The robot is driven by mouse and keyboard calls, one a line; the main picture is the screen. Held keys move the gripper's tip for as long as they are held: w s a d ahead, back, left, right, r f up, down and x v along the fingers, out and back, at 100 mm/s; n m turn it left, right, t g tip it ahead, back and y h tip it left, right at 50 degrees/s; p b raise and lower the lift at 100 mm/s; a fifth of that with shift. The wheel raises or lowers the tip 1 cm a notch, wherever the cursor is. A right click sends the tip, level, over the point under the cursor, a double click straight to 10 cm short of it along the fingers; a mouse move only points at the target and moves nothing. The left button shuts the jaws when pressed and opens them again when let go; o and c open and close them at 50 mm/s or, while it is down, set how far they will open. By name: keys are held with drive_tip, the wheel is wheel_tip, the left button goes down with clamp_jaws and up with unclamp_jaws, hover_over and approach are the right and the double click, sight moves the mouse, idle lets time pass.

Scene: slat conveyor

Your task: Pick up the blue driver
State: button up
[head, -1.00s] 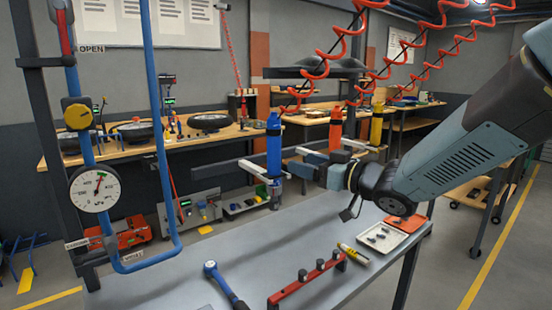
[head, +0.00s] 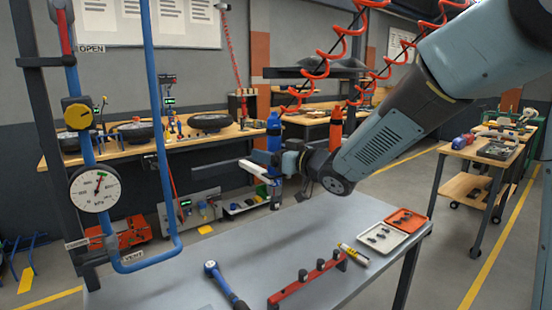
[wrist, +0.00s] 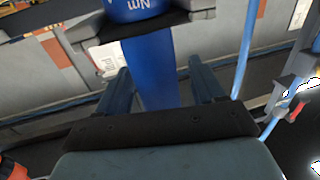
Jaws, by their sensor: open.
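The blue driver (head: 273,140) stands upright at the rack behind the grey table in the head view. My gripper (head: 270,162) is level with the driver's lower part, with its fingers reaching left from my wrist. In the wrist view the blue driver (wrist: 155,75) lies between the two open fingers (wrist: 158,82), with a dark holder piece around its upper part and white "Nm" lettering. Whether either finger touches it I cannot tell. My wrist and the fingers hide part of the driver in the head view.
The orange driver (head: 336,128) stands just right, close to my arm. A blue pipe frame with a gauge (head: 95,189) rises at left. The table (head: 225,245) carries a blue-headed wrench (head: 222,283), a red rack (head: 308,280), a yellow marker (head: 353,255) and trays (head: 382,238).

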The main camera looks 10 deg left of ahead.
drive_tip(key=shift+w+a, duration=0.2)
drive_tip(key=shift+a, duration=0.1)
clamp_jaws()
idle(0.5)
